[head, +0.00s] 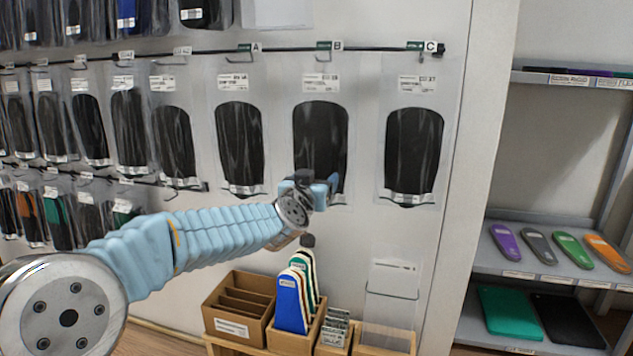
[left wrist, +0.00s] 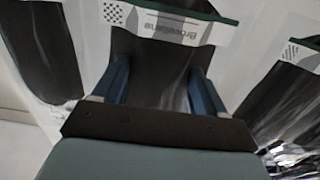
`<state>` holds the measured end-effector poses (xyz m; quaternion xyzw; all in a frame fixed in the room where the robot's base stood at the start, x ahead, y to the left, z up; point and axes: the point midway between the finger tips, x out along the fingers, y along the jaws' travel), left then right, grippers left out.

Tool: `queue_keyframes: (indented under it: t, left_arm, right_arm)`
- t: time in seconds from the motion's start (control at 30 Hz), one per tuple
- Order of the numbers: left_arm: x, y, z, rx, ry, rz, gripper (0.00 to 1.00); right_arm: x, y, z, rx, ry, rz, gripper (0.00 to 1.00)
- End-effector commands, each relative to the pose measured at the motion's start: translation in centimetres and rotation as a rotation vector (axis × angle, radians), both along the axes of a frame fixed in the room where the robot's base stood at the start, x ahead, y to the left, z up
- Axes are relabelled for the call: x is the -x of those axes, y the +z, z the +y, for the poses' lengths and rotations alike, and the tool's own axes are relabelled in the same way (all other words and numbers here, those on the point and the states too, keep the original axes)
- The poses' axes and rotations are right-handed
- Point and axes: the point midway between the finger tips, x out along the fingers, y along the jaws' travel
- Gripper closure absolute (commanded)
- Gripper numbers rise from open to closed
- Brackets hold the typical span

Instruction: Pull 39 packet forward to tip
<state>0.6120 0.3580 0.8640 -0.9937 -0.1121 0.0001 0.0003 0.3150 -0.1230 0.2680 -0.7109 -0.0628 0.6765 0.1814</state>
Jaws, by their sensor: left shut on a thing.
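Three clear packets with dark insoles hang on hooks tagged A, B and C. The middle packet (head: 320,130), on hook B (head: 330,45), has a small white label whose size number is hard to read, possibly 39. My left gripper (head: 318,182) is shut on the lower part of this middle packet, which hangs nearly straight. In the left wrist view the two blue fingers (left wrist: 160,72) lie over the packet (left wrist: 165,50), with its white printed band beyond their tips. My right gripper is not in view.
Packet A (head: 239,140) and packet C (head: 413,150) hang close on either side. Below stand cardboard bins (head: 240,300) with upright coloured insoles (head: 290,300) and a clear holder (head: 392,295). Shelves (head: 520,250) with coloured insoles stand at right.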

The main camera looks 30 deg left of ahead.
Motion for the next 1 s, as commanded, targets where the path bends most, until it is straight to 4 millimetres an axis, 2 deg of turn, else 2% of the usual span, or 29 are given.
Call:
queue_keyframes:
  t: [0.03,0.07,0.2,0.47,0.57,0.67,1.0]
  left_arm:
    - [0.0,0.0,0.0,0.0,0.0,0.0,0.61]
    - [0.0,0.0,0.0,0.0,0.0,0.0,0.23]
    - [0.0,0.0,0.0,0.0,0.0,0.0,0.02]
    - [0.1,0.0,0.0,0.0,0.0,0.0,0.0]
    - [0.7,0.0,-0.2,-0.001,0.0,-0.001,0.0]
    - [2.2,0.0,-0.5,-0.002,0.0,-0.003,0.0]
    - [9.7,0.0,-2.2,-0.002,0.001,-0.003,0.0]
  right_arm:
    - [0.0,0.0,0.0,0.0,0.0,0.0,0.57]
    - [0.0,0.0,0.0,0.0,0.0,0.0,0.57]
    - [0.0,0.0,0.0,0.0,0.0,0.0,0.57]
    - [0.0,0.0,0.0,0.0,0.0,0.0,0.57]
    - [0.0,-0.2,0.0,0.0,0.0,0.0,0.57]
    - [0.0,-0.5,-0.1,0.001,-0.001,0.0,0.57]
    - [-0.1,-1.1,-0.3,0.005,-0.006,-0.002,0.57]
